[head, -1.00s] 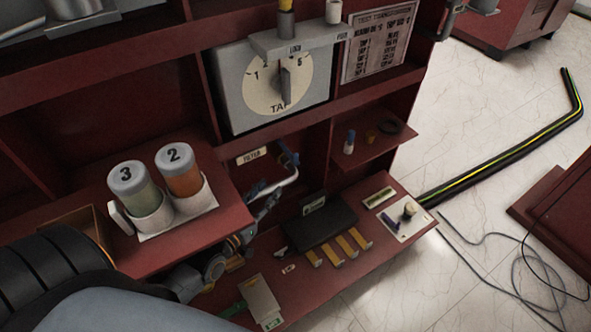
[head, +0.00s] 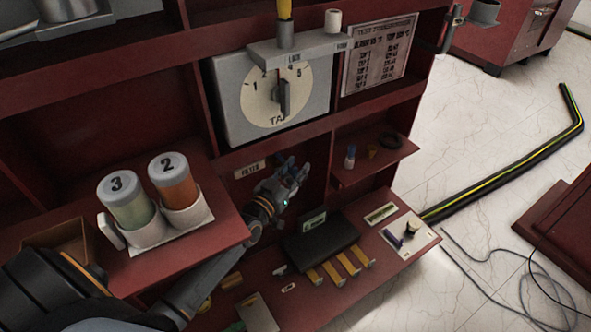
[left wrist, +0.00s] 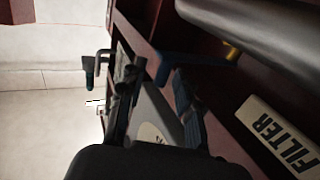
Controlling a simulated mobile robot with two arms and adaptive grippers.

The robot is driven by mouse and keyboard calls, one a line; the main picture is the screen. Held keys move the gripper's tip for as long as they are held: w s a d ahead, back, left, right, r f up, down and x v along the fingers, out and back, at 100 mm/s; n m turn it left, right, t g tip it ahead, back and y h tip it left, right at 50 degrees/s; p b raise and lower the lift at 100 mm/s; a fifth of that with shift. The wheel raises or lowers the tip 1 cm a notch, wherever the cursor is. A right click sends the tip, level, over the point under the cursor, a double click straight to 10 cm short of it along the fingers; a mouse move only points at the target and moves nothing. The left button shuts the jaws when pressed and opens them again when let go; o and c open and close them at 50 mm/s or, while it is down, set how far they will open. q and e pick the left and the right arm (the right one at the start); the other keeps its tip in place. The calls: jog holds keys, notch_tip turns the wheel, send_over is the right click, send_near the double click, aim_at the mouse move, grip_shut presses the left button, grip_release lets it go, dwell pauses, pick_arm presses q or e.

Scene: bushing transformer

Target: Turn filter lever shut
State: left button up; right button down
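The filter lever (left wrist: 188,60) is a dark blue handle beside a thick grey pipe (left wrist: 260,25) in the left wrist view. The "FILTER" label (left wrist: 284,137) is on the red panel near it. My left gripper (head: 294,170) is in the lower bay, in front of where the lever sits, and hides most of it in the head view. In the left wrist view the gripper's fingers (left wrist: 155,95) stand apart, with the lever just beyond their tips. I cannot tell whether they touch it. My right gripper is not in view.
A shelf with orange and green jars (head: 176,180) stands left of my forearm. The tap dial box (head: 235,100) is above the gripper. A small side shelf (head: 372,162) is to its right. A dark box (head: 318,240) and yellow-tipped pieces lie on the bottom shelf.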

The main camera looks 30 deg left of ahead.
pick_arm(q)
jog(key=shift+w, duration=0.15)
grip_shut()
dwell(0.4)
